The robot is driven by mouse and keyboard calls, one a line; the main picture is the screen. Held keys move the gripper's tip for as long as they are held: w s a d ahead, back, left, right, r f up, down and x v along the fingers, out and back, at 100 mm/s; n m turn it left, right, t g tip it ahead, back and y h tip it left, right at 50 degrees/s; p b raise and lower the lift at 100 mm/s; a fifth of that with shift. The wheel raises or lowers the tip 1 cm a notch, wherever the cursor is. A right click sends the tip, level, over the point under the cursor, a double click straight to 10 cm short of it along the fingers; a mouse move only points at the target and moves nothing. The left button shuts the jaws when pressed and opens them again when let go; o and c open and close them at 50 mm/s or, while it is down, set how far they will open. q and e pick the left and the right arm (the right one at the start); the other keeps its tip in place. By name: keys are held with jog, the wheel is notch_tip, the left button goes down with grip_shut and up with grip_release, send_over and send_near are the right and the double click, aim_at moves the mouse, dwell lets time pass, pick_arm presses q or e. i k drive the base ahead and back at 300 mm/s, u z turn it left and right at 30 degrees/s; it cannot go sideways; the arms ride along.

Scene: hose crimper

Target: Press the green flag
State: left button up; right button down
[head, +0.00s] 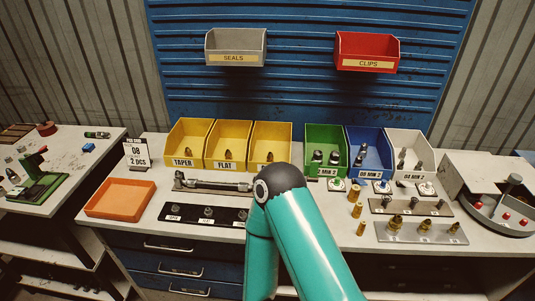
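A small white plate with a green button (337,184) sits on the bench in front of the green bin (326,140), whose label is partly hidden and ends in "MIN 2". I see no cloth flag; this green button is the closest match. It is just right of the black joint of my teal arm, which rises from the bottom centre. Neither gripper shows in the head view, so I cannot see where they are relative to the button.
Similar plates with a blue button (382,187) and a pale button (426,188) stand to its right, before the blue bin (364,160) and white bin (394,143). Brass fittings (357,208) stand in front. An orange tray (120,197) lies at left.

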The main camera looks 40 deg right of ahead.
aim_at(314, 165)
jog(key=z, duration=0.5)
jog(key=i, duration=0.2)
jog(key=u, duration=2.15)
jog(key=k, duration=2.1)
jog(key=z, duration=0.95)
jog(key=i, duration=0.4)
jog(key=z, duration=0.1)
